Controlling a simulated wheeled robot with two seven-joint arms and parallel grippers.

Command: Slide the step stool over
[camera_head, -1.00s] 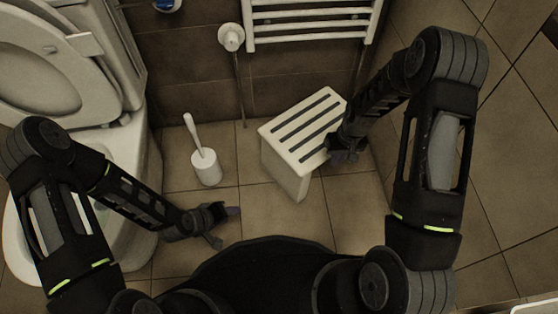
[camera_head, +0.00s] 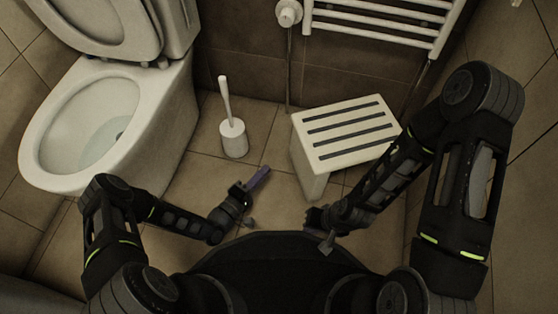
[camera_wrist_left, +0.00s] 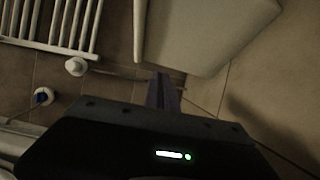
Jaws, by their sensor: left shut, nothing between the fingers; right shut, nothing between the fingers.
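The step stool (camera_head: 345,128) is white with dark slots in its top. It stands upright on the tiled floor below the towel radiator. It also shows at the top of the left wrist view (camera_wrist_left: 205,30). My left gripper (camera_head: 260,177) is shut and empty, left of the stool's near leg and apart from it in the head view. Its closed fingers also show in the left wrist view (camera_wrist_left: 162,92). My right gripper (camera_head: 316,221) is shut and empty, low in front of the stool's near side. My right forearm covers part of the stool's right side.
The toilet (camera_head: 110,120) stands on the left with its lid up. A white toilet brush in its holder (camera_head: 233,138) stands between toilet and stool. The towel radiator (camera_head: 385,22) hangs on the wall behind. Some bare floor lies between brush and stool.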

